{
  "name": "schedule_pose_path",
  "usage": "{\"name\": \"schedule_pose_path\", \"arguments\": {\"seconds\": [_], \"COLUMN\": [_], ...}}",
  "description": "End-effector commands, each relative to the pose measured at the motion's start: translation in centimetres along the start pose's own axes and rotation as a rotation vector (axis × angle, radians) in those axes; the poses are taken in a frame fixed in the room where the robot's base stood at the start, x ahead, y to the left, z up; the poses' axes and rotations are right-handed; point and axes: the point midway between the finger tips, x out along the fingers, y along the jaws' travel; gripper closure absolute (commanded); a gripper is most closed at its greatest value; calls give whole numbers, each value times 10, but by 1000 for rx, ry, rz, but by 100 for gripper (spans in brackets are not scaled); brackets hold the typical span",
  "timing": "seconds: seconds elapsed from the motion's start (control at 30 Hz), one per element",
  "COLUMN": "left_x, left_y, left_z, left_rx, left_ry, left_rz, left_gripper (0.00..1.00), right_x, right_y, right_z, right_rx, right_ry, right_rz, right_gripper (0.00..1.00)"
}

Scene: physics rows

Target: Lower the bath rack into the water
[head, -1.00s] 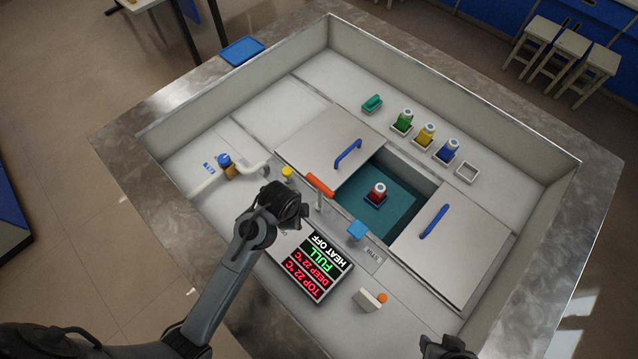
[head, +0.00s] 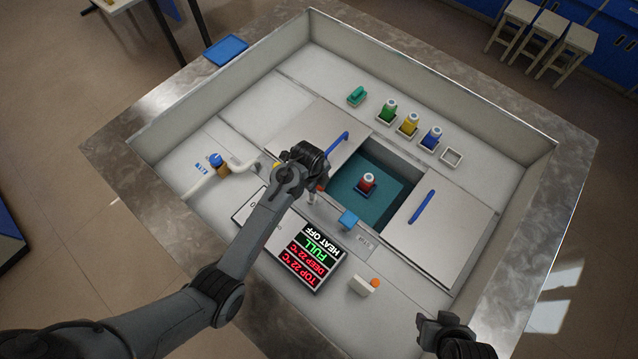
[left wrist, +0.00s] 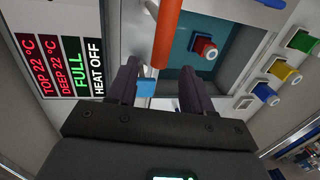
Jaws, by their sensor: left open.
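The bath opening holds teal water (head: 362,205); a red bottle with a white cap (head: 367,181) stands in it. A bar-shaped orange handle (left wrist: 167,32) shows in the left wrist view, beside the water and in line with the gap between my fingers. In the head view my left gripper (head: 316,180) covers most of it. My left gripper is open, its fingers (left wrist: 158,88) close to the handle; I cannot tell if they touch it. The rack itself is not clearly visible. My right gripper (head: 438,324) is at the lower right, away from the bath; its jaw opening is unclear.
Lids with blue handles (head: 421,207) flank the opening. A blue block (head: 348,219) stands at its near edge, by the display panel (head: 310,258) reading FULL and HEAT OFF. Green (head: 389,111), yellow (head: 409,124) and blue (head: 431,138) bottles stand in trays behind, beside an empty tray (head: 451,157).

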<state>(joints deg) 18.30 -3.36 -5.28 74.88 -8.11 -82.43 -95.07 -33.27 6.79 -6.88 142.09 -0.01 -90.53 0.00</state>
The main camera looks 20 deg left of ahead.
Motion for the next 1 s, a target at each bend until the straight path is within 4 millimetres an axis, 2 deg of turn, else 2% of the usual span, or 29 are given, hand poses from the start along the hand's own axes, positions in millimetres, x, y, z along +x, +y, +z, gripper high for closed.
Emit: {"name": "schedule_pose_path", "arguments": {"seconds": [0.1,0.3,0.7,1.0], "left_x": [17,34,39,39], "left_y": [0,0,0,0], "left_z": [0,0,0,0], "left_rx": [1,1,-1,-1], "left_ry": [-1,0,-1,0], "left_rz": [1,-1,-1,-1], "left_gripper": [49,49,49,95], "right_x": [0,0,0,0], "right_y": [0,0,0,0], "right_z": [0,0,0,0], "right_rx": [0,0,0,-1], "right_ry": [0,1,1,1], "right_rz": [0,0,0,1], "right_gripper": [57,57,57,57]}}
